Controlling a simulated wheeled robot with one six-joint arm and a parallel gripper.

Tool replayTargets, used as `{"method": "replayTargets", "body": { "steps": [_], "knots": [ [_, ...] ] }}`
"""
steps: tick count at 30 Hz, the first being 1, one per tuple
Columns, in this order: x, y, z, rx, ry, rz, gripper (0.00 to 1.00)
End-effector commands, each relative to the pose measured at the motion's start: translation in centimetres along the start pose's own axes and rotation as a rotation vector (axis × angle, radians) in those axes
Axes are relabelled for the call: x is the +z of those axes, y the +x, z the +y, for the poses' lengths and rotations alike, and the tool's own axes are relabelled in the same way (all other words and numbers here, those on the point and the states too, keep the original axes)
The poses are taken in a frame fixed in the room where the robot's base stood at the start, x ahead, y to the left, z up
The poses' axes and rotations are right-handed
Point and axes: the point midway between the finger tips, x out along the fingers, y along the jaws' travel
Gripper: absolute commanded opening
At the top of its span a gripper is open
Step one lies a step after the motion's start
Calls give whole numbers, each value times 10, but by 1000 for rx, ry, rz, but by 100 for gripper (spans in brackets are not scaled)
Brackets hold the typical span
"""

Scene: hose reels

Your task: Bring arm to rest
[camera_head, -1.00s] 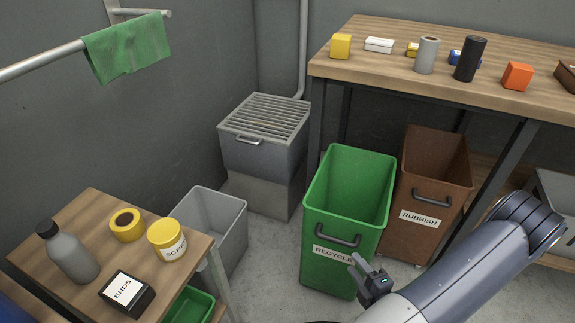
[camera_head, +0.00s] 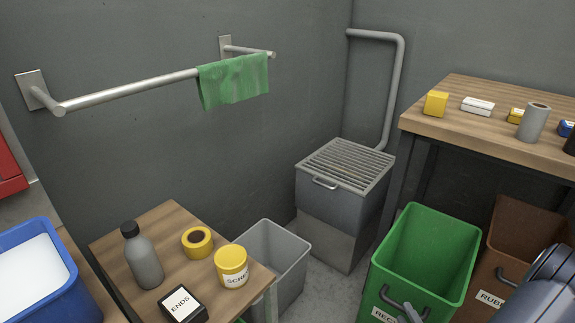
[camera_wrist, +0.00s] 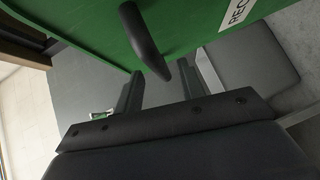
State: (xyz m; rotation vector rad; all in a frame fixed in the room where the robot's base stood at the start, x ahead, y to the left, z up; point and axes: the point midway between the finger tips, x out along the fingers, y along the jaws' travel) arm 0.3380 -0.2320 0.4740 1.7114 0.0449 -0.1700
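My arm (camera_head: 545,290) enters at the lower right of the head view.
A brown bin (camera_head: 520,235) stands beside the green bin, under a workbench (camera_head: 480,135) with small items. A grated metal box (camera_head: 345,205), a grey bin (camera_head: 290,255) and a small table (camera_head: 165,222) are left. A green cloth (camera_head: 233,80) hangs on a rail.

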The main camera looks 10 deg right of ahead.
Motion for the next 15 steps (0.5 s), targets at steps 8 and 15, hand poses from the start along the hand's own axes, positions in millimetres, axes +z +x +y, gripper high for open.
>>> {"method": "replayTargets", "body": {
  "steps": [8, 15],
  "knots": [
    [0, 27, 0, 0, -1, 2, 38],
    [0, 34, 0, 1, 0, 0, 38]
  ]
}}
